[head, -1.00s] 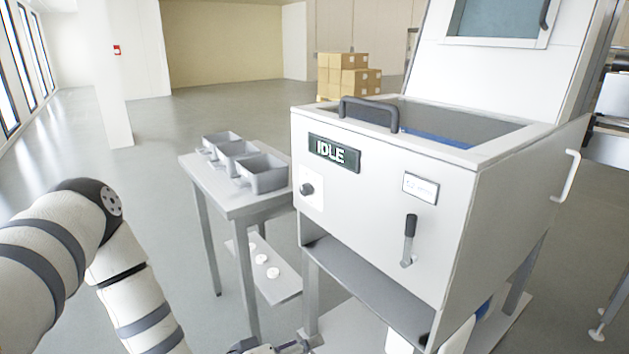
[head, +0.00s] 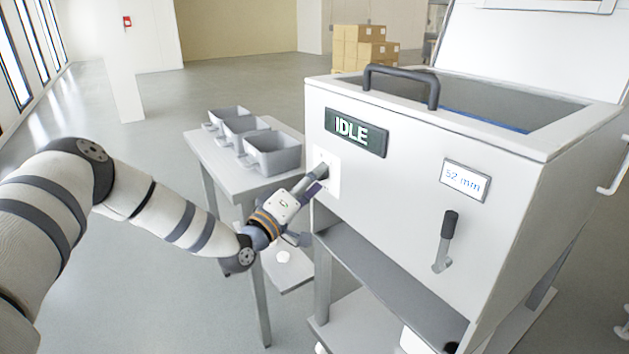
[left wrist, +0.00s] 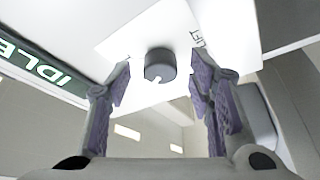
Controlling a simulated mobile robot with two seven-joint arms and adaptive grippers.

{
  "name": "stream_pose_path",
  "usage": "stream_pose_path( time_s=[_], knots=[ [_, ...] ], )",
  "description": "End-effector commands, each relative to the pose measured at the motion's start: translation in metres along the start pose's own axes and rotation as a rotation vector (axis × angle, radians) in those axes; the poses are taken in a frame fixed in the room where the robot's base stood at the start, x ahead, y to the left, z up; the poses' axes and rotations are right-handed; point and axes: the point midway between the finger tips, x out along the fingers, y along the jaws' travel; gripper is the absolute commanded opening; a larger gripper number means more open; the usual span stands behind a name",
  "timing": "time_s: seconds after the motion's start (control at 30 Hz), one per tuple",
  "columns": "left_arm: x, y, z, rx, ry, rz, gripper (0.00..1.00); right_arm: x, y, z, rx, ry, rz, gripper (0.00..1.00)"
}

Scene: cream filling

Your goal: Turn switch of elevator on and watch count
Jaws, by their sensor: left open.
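The elevator switch is a dark round knob (left wrist: 160,65) with a pale pointer mark, on a white plate (left wrist: 135,38) with partly hidden lettering ending in "LIFT". In the head view my gripper covers the knob. My left gripper (head: 318,180) reaches the front of the white machine (head: 410,190) at the plate. In the left wrist view its two fingers (left wrist: 160,85) are open, one on each side of the knob, with gaps between. A dark display (head: 356,132) reads "IDLE". A small display (head: 465,180) reads "52 mm". My right gripper is not in view.
A lever (head: 446,240) sits on the machine front, right of the switch. A side table (head: 225,180) at left holds several grey bins (head: 272,155). A black handle (head: 400,72) tops the machine. Boxes (head: 362,45) stand far behind. Floor at left is open.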

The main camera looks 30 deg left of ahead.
Motion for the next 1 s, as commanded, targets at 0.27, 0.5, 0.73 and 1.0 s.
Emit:
stream_pose_path(
  time_s=[0.27,0.5,0.73,1.0],
  knots=[
    [0.0036,0.0003,-0.0001,0.0,0.0,0.0,0.48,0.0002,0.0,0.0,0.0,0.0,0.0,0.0],
    [0.0034,0.0002,0.0,0.0,0.0,0.0,0.0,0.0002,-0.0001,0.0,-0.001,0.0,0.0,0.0],
    [0.0033,-0.0001,0.0003,0.012,-0.001,0.004,0.0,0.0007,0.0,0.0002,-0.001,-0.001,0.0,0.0],
    [0.003,-0.0027,0.0014,0.124,-0.003,0.049,0.0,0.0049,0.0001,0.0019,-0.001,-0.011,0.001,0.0]
  ],
)
